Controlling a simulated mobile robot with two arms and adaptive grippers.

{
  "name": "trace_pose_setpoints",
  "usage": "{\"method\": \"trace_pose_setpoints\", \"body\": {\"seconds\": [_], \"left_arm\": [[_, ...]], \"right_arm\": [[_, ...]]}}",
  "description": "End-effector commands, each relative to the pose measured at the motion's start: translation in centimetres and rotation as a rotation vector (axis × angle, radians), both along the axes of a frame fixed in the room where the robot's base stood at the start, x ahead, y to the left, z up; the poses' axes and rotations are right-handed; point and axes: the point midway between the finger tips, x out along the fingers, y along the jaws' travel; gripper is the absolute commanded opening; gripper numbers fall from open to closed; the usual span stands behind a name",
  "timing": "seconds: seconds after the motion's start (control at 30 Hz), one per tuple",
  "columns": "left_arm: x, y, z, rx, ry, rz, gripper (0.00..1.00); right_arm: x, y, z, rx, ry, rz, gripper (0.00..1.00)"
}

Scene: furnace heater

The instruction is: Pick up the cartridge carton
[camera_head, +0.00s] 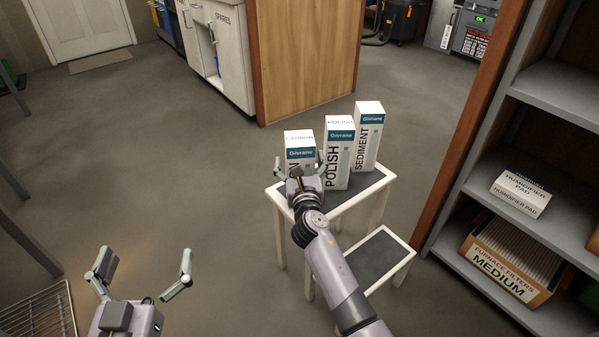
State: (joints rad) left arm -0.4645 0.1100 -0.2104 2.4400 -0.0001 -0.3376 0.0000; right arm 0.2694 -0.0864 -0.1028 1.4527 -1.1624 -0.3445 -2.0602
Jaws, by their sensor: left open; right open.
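Three tall white cartons with blue Givrane bands stand upright on a small white-framed step stand (350,203). The left carton (299,141) has its label partly hidden by my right gripper; the visible letters end in "ON". The middle carton (338,160) reads POLISH. The right carton (368,135), farther back, reads SEDIMENT. My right gripper (300,166) is open in front of the left carton, with a finger at each side of it; I cannot tell whether they touch. My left gripper (142,273) is open and empty at the lower left, away from the cartons.
At the right, a grey shelf (562,93) holds a humidifier pad box (521,192) and a furnace filters box (509,262). A cabinet with a wooden side (308,60) stands behind the stand.

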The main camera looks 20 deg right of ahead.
Motion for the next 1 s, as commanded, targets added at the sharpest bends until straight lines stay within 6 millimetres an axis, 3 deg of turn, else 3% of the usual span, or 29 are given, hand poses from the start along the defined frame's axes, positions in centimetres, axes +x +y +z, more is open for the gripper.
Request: {"method": "trace_pose_setpoints", "body": {"seconds": [1.0], "left_arm": [[0.01,0.00,0.00,0.000,0.002,0.000,1.00]], "right_arm": [[-0.04,0.03,0.01,0.000,0.000,0.000,0.19]]}}
